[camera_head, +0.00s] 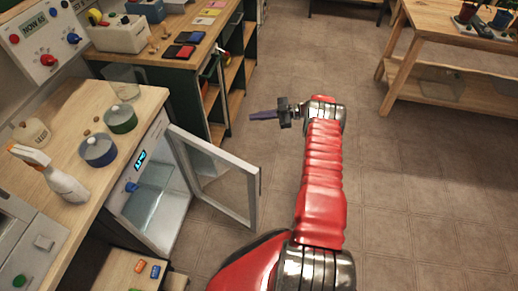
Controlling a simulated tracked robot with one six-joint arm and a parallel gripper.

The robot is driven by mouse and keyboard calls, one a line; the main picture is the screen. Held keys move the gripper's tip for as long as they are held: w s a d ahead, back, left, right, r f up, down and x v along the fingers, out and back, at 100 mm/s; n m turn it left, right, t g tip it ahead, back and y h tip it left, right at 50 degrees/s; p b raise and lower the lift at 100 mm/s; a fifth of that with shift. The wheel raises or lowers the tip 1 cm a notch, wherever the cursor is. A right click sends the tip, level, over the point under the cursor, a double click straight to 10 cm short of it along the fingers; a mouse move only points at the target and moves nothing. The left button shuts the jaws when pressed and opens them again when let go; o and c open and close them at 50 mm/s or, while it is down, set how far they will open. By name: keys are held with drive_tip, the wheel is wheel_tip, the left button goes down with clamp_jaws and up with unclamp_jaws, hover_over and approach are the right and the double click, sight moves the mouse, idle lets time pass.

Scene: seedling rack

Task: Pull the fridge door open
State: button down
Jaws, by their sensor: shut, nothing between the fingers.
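The fridge (147,207) stands under the wooden counter at the left, with a small lit display inside its top. Its door (255,202), a light frame with a clear pane, stands wide open, swung out to the right over the floor. The fridge's inside shows pale and lit. My gripper (252,116) is at the end of my red arm, above and beyond the door, pointing left. It is apart from the door and holds nothing. The fingers look dark and slim, close together.
The counter (70,190) holds pots, a jar and a spray bottle (48,172). A wooden table (455,40) with plants is at the upper right. The tiled floor (420,190) on the right is clear.

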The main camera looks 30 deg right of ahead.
drive_tip(key=w+r+m+t+h, duration=0.2)
drive_tip(key=w+r+t+h, duration=0.15)
drive_tip(key=w+r, duration=0.7)
drive_tip(key=w+r+m+t+h, duration=0.2)
drive_tip(key=w+r+h, duration=0.3)
drive_tip(key=r, duration=1)
drive_tip(key=s+a+r+m+t+h, duration=0.1)
drive_tip(key=s+a+r+m+h, duration=0.15)
drive_tip(key=r, duration=0.75)
drive_tip(key=s+a+r+m+h, duration=0.1)
drive_tip(key=a+r+m+h, duration=0.15)
drive_tip(key=r, duration=0.75)
drive_tip(key=s+a+r+m+g+h, duration=0.2)
drive_tip(key=s+a+m, duration=0.15)
drive_tip(key=s, duration=0.55)
drive_tip(key=s+a+r+m+g+h, duration=0.15)
drive_tip(key=s+a, duration=0.35)
drive_tip(key=s, duration=0.5)
drive_tip(key=s+a+f+g+y, duration=0.1)
drive_tip(key=s+a, duration=0.4)
drive_tip(key=s, duration=0.5)
drive_tip(key=s+a+f+g+y, duration=0.1)
drive_tip(key=s+a+f+g, duration=0.2)
drive_tip(key=s, duration=0.7)
drive_tip(key=s+a+f+m+g+y, duration=0.1)
drive_tip(key=s+a+f, duration=0.6)
drive_tip(key=s, duration=0.3)
drive_tip(key=shift+g+y, duration=0.3)
drive_tip(key=shift+g, duration=0.1)
drive_tip(key=shift+a, duration=0.1)
